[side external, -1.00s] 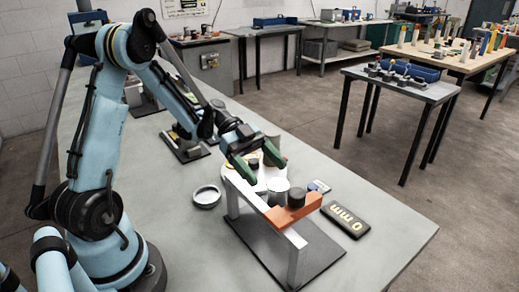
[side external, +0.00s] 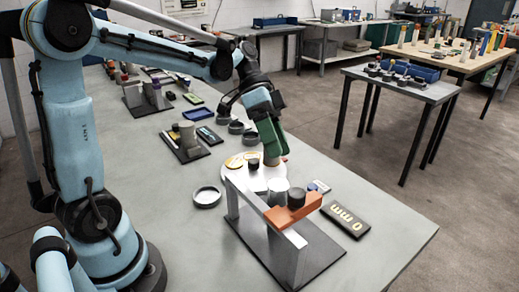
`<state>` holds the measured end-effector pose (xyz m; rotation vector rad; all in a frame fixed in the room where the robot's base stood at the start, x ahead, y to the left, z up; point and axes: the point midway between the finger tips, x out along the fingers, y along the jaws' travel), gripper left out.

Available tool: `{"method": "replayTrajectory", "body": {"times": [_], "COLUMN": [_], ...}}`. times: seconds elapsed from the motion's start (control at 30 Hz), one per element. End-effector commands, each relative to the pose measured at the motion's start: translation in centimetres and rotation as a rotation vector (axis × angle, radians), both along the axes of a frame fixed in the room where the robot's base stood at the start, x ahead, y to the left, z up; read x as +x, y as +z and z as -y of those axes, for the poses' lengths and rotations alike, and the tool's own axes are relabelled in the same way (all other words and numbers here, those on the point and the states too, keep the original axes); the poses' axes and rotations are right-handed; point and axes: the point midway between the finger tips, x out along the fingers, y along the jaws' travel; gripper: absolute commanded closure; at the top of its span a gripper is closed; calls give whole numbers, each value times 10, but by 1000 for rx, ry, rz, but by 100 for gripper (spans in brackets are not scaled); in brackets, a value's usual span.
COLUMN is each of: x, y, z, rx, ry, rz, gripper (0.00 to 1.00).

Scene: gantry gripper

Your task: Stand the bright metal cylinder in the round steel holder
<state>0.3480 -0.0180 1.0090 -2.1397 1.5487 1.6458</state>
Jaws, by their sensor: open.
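A bright metal cylinder (side external: 278,191) stands upright near the gantry, partly hidden by the gantry's beam. A shallow round steel holder (side external: 207,197) lies on the bench to the left of the gantry; it looks empty. My gripper (side external: 271,156) has green fingers and points down above the right part of a white round plate, behind the metal cylinder and apart from it in the picture. It is open. Whether anything lies between its fingers is hard to see, as the fingers overlap from this side.
The gantry has a grey post, an orange block (side external: 292,211) with a dark knob, and a dark base plate (side external: 320,250). The white round plate (side external: 261,184) bears a dark knob. A black sign (side external: 348,219) lies to the right. Several small round dishes (side external: 236,128) sit farther back.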

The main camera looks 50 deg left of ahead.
Motion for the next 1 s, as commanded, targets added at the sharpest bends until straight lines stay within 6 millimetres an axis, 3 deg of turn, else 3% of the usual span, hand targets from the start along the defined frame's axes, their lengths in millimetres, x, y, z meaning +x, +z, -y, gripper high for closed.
{"method": "replayTrajectory", "body": {"times": [0.23,0.4,0.67,1.0], "x": [-4,-5,-3,-2], "y": [1,8,22,-22], "z": [14,14,13,11], "rx": [392,569,706,709], "ry": [360,586,837,857], "rz": [-265,-301,-270,-272], "gripper": [17,17,17,17]}}
